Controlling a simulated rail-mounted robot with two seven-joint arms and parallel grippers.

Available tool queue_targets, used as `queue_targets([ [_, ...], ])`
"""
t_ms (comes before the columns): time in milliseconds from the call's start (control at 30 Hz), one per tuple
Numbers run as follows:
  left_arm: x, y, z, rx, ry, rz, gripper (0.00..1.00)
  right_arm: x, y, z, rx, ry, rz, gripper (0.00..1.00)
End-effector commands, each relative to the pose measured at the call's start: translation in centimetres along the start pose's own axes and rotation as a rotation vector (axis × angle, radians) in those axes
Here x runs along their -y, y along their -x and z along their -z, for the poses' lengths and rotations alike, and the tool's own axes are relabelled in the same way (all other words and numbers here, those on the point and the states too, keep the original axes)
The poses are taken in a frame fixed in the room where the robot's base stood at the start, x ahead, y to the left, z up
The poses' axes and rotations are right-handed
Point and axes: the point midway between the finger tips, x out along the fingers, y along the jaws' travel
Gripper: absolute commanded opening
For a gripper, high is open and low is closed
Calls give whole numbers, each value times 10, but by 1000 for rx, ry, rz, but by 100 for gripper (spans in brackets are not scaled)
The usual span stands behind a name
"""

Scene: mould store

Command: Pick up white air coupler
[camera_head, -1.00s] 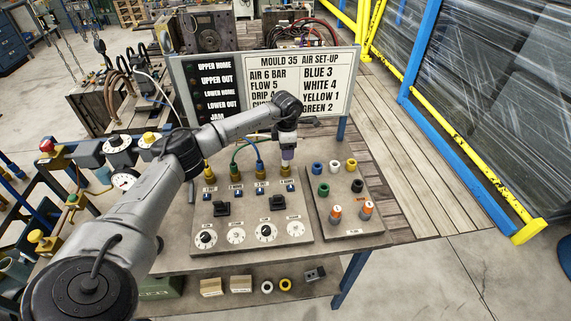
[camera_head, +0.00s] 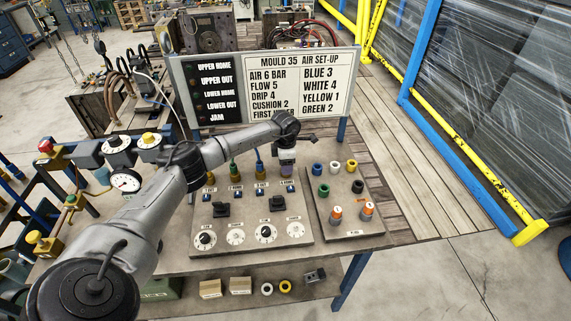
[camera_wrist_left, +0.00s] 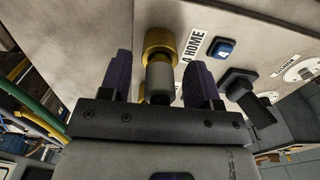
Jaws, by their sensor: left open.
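My left gripper (camera_head: 286,163) points down over the fourth port at the right end of the port row. Its two dark fingers stand apart there. In the left wrist view the open left gripper (camera_wrist_left: 160,78) has its fingers on either side of a pale grey-white cylinder (camera_wrist_left: 159,84), which looks like the white air coupler. It sits in line with a brass fitting (camera_wrist_left: 160,42) beside the "4 HOME" label. Gaps show between fingers and cylinder. In the head view the gripper largely hides this coupler. My right gripper is not in view.
Coloured hose couplers, with a blue one (camera_head: 260,168), stand at the other ports to the left. The right panel (camera_head: 345,230) holds coloured rings, including a white ring (camera_head: 335,166), and two orange-topped pieces. A sign board (camera_head: 297,88) stands behind.

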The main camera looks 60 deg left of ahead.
Motion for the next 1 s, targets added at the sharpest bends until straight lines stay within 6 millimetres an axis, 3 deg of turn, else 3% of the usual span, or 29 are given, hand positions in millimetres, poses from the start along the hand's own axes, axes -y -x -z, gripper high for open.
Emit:
queue_targets([
  [67, 0, 0, 0, 0, 0, 0, 51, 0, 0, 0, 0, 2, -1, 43],
  [567, 0, 0, 0, -1, 0, 0, 3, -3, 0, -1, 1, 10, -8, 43],
  [833, 0, 3, 0, 0, 0, -1, 3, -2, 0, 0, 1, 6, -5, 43],
  [1000, -1, 22, 0, 1, 0, -3, 3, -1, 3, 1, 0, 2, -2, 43],
])
